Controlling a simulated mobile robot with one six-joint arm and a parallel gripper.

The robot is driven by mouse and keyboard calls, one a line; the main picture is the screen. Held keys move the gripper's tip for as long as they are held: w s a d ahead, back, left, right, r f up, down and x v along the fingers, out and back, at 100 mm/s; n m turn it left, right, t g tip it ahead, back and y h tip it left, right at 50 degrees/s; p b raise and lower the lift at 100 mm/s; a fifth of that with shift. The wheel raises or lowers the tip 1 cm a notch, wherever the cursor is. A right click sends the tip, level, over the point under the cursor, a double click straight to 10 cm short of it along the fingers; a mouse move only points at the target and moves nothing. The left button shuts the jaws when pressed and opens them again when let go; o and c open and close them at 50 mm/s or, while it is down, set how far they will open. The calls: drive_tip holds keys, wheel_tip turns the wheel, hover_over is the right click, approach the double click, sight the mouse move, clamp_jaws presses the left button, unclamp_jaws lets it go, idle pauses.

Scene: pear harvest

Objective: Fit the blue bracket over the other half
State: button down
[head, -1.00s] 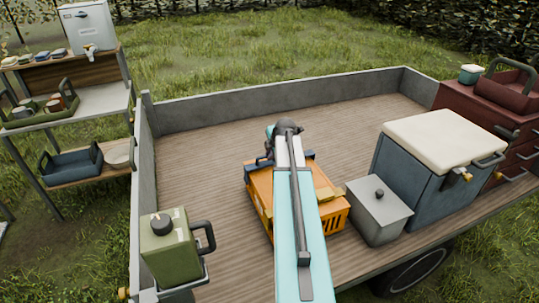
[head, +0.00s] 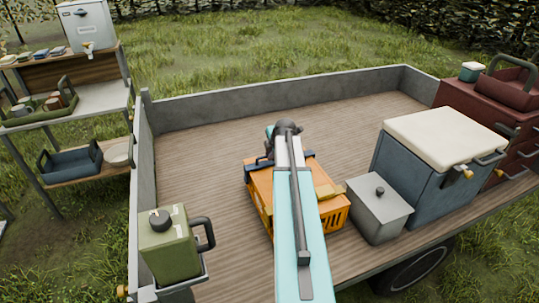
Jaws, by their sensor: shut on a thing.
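An orange crate (head: 334,217) stands on the wooden bed of the trailer, partly hidden by my own arm. A dark blue bracket (head: 259,164) lies across the crate's far end; its bar shows on both sides of my arm. My gripper (head: 267,153) is at the far end of the arm, small and mostly hidden, shut on the blue bracket at the crate's far edge. I cannot make out the other half of the bracket or whether the two parts are seated together.
A grey lidded box (head: 379,212) stands close to the crate's right, with a blue cooler (head: 420,190) and a red tool chest (head: 495,125) beyond. The bed behind the crate is clear.

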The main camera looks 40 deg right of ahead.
drive_tip(key=shift+f, duration=0.4)
idle(0.3)
drive_tip(key=c, duration=1.7)
unclamp_jaws()
drive_tip(key=shift+b+v, duration=1.35)
drive_tip(key=shift+v, duration=5.6)
drive_tip(key=shift+d, duration=0.1)
